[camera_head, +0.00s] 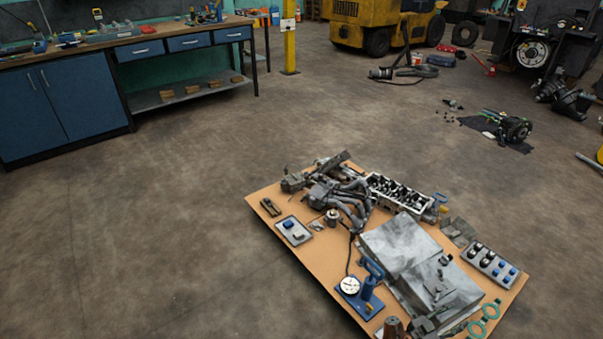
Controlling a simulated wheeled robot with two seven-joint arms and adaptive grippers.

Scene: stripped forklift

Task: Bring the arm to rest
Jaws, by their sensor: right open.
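Most of my right arm is out of frame. My left gripper and left arm are not in view.
The board holds an engine head (399,195), grey metal boxes (400,243), a dial gauge (350,286), a tray of small parts (491,264) and green rings (490,311). A blue workbench (60,105) stands back left. Floor left of the board is clear.

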